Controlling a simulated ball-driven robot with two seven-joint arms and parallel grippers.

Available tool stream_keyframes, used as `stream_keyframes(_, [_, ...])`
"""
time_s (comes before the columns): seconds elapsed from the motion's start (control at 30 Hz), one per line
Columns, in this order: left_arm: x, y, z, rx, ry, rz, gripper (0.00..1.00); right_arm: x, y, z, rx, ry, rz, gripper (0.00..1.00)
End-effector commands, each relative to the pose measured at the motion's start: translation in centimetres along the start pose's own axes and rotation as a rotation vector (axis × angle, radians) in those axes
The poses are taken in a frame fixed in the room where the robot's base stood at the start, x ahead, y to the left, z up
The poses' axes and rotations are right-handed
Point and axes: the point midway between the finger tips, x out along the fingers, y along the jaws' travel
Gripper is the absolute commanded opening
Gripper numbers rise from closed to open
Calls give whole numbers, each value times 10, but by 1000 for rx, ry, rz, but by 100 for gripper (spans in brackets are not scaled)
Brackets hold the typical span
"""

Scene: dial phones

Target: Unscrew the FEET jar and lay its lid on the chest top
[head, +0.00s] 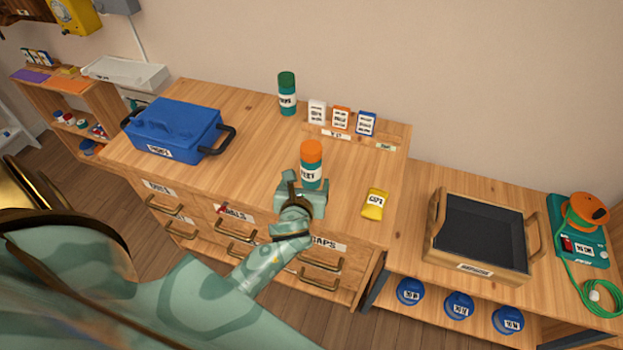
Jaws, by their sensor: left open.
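The FEET jar (311,174) stands upright on the wooden chest top (255,125). It is a green jar with a white label and an orange lid (311,151) on it. My left gripper (302,188) is open at the near side of the jar, low on its body, and hides the jar's lower part. I cannot tell whether its fingers touch the jar. My right gripper is not in view.
A green jar (287,94) and several small cards (341,118) stand at the back. A blue case (172,130) is at left, a yellow packet (375,204) right of the jar. A dark tray (482,238) sits on the lower bench. Chest top between case and jar is clear.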

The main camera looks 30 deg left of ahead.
Motion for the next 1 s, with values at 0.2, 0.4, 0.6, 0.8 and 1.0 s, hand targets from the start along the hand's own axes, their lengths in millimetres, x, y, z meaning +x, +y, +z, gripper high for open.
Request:
stream_keyframes(0.2, [50, 0, -3, -2, 1, 0, 78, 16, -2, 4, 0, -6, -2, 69])
stream_keyframes(0.4, [66, 0, -2, -3, 1, -2, 78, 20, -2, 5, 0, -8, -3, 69])
stream_keyframes(0.6, [99, 1, -6, -5, 3, 0, 78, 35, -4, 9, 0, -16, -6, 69])
stream_keyframes(0.8, [116, 1, -4, -5, 3, -2, 78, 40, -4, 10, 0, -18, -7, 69])
stream_keyframes(1.0, [115, 1, -3, -4, 2, -2, 75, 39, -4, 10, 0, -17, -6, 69])
